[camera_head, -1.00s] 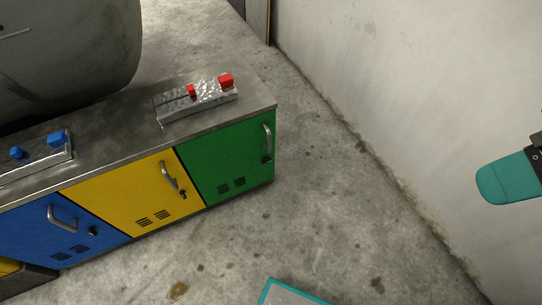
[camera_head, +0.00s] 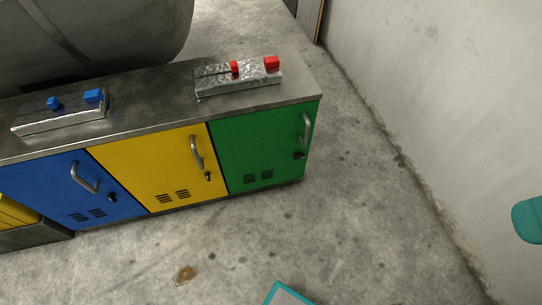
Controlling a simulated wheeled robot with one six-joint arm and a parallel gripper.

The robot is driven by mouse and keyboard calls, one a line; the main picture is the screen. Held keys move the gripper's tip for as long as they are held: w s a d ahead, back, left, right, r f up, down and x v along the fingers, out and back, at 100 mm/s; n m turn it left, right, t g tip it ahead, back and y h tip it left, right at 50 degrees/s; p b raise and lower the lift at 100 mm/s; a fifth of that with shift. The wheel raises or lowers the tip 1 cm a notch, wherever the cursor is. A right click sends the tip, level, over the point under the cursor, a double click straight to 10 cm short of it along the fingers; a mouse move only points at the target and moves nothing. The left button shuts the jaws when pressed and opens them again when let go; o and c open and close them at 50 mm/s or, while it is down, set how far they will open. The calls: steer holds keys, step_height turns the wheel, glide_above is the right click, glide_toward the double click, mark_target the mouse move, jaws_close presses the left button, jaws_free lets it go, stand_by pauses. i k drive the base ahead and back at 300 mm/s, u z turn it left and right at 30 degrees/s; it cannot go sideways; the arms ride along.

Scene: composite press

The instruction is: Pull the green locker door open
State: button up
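The green locker door (camera_head: 262,147) is the rightmost of three coloured doors on a low metal cabinet. It is shut, flush with the cabinet front. Its curved metal handle (camera_head: 306,129) stands upright near the door's right edge, with a small dark lock (camera_head: 299,155) just below it. Vent slots show low on the door. My gripper's fingers are not in view.
Metal blocks with red knobs (camera_head: 271,64) and blue knobs (camera_head: 94,97) sit on the cabinet top. A concrete wall (camera_head: 450,90) stands at right. The floor before the green door is clear.

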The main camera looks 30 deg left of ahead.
mark_target(256, 150)
steer(key=u, duration=1.25)
